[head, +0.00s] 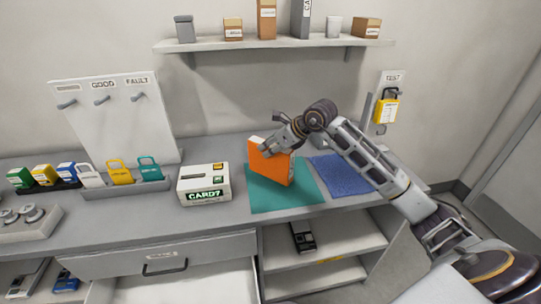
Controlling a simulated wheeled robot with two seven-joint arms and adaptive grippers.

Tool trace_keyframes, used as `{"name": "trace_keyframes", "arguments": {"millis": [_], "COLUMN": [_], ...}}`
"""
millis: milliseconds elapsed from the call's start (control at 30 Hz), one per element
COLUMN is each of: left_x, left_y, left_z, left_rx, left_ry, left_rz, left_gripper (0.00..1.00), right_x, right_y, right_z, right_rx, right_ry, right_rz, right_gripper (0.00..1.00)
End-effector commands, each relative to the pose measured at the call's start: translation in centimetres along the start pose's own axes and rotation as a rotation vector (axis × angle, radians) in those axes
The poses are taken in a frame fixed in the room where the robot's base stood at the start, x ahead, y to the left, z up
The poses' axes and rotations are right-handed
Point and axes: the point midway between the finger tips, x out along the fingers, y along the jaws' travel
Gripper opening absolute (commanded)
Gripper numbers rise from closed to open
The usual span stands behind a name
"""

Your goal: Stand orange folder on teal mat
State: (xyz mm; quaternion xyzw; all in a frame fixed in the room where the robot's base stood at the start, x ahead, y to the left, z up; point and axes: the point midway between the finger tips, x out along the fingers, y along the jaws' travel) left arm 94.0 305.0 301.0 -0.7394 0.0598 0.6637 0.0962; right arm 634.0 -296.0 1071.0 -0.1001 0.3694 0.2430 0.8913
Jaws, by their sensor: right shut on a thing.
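The orange folder (270,166) is upright and slightly tilted in the head view, over the teal mat (303,196) on the bench. Its lower edge appears at or just above the mat; I cannot tell whether it touches. My right gripper (277,147) is shut on the folder's upper right part, with the arm coming in from the right. The folder hides part of the mat's back left. My left gripper is not in view.
A white card box (205,185) stands just left of the mat. A blue mat (345,175) lies to the right, partly behind my arm. A rack (125,190) holds several padlock-like tags. A drawer (165,267) is open below the bench. A shelf (215,44) hangs above.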

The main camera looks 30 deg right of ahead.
Motion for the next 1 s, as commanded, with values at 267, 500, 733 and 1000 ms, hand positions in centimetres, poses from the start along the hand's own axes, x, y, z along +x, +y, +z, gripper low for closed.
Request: {"name": "trace_keyframes", "arguments": {"millis": [267,500,733,1000], "left_x": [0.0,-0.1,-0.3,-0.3], "left_y": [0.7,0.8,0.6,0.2], "left_z": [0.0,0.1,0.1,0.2], "left_rx": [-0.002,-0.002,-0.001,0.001], "left_ry": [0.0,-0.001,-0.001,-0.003], "left_rz": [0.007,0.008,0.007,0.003], "left_gripper": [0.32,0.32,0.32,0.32], "right_x": [0.0,1.1,2.4,2.6], "right_y": [0.0,0.1,0.0,0.0], "right_z": [0.0,-1.1,-2.4,-2.6], "right_rx": [0.0,0.002,0.001,-0.001], "right_ry": [-0.002,0.001,-0.001,-0.002], "right_rz": [0.0,0.002,0.001,0.0], "right_gripper": [0.0,0.0,0.0,0.0]}}
